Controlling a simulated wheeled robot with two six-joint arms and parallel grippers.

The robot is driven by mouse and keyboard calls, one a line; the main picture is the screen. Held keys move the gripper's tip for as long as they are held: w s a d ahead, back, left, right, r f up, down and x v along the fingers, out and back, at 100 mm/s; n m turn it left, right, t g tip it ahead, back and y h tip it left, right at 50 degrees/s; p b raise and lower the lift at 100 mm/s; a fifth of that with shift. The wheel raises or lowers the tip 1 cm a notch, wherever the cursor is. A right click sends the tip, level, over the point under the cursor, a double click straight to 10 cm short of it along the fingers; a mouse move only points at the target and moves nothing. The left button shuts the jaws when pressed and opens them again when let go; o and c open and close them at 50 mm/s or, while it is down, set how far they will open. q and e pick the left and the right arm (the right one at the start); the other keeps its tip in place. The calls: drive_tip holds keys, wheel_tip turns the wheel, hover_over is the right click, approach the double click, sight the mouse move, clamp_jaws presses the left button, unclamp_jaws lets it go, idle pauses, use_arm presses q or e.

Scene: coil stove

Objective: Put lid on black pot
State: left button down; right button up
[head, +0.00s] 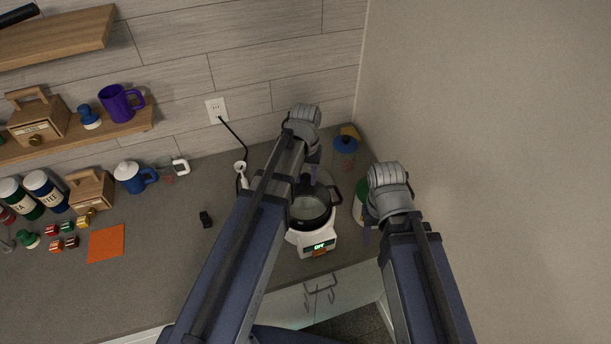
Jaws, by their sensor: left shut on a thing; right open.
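The black pot (309,213) sits open on a small white stove whose display reads OFF. Its dark handle shows at the right, and my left arm covers part of its left side. My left gripper (313,178) is above the pot's far side, pointing down and shut on what looks like the clear lid (322,184). The lid is small in the picture and partly hidden, and I cannot tell whether it touches the pot. My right gripper (369,232) is open, to the right of the pot, beside a white and green container.
The white stove (312,245) stands near the counter's front edge. The white and green container (360,203) is at its right, and a blue object (346,144) lies behind. A blue mug (133,177), an orange square (106,243) and jars are far left. A wall closes the right side.

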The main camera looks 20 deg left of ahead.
sight(305, 188)
use_arm(q)
drive_tip(key=shift+f+b, duration=2.45)
drive_tip(key=shift+f, duration=0.25)
drive_tip(key=shift+f+b, duration=0.55)
idle(0.8)
unclamp_jaws()
idle(0.5)
drive_tip(key=shift+r, duration=0.1)
drive_tip(key=shift+r+p, duration=3.5)
drive_tip(key=shift+p, duration=0.1)
